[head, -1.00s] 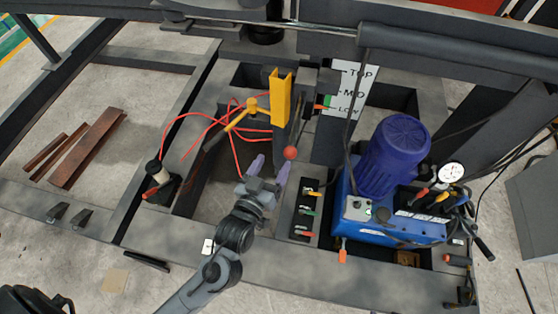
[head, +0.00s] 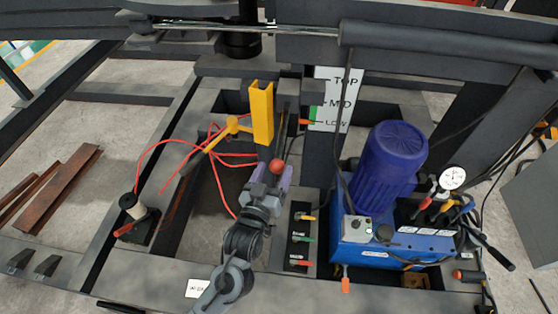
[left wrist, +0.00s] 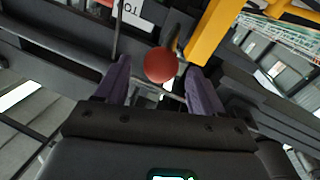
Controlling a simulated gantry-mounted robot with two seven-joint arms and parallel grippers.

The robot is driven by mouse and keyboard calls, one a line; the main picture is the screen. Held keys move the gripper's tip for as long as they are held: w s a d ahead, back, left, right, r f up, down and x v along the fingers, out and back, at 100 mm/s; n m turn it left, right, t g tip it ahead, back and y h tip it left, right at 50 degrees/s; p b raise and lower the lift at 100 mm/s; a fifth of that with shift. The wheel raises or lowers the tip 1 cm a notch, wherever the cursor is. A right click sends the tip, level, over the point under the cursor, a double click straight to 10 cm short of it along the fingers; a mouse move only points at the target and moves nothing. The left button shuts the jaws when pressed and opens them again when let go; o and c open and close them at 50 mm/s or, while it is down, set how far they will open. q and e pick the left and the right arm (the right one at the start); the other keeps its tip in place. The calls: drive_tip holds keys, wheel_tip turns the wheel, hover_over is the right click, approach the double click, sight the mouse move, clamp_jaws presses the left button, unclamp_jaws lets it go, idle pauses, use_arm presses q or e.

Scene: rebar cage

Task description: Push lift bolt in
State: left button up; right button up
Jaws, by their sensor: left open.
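A red ball knob (head: 277,166) sits at the front end of a dark lever below the yellow upright channel (head: 262,113). I cannot tell for certain which part is the lift bolt. My left gripper (head: 270,177) is open, with its purple fingers on either side of the red knob in the head view. In the left wrist view the red knob (left wrist: 160,65) shows between the two finger tips (left wrist: 160,85), with no clear contact. The yellow channel (left wrist: 208,32) rises behind it on the right. My right gripper is not in view.
A blue hydraulic unit (head: 388,165) with a gauge (head: 452,177) stands to the right. A TOP/MID/LOW scale plate (head: 338,98) is behind. A switch panel (head: 301,235) lies right of my left arm. Red hoses (head: 150,150) and a yellow lever (head: 222,132) are to the left.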

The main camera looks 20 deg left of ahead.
sight(279, 158)
use_arm(q)
drive_tip(key=shift+w+a, duration=0.1)
drive_tip(key=shift+w, duration=2.35)
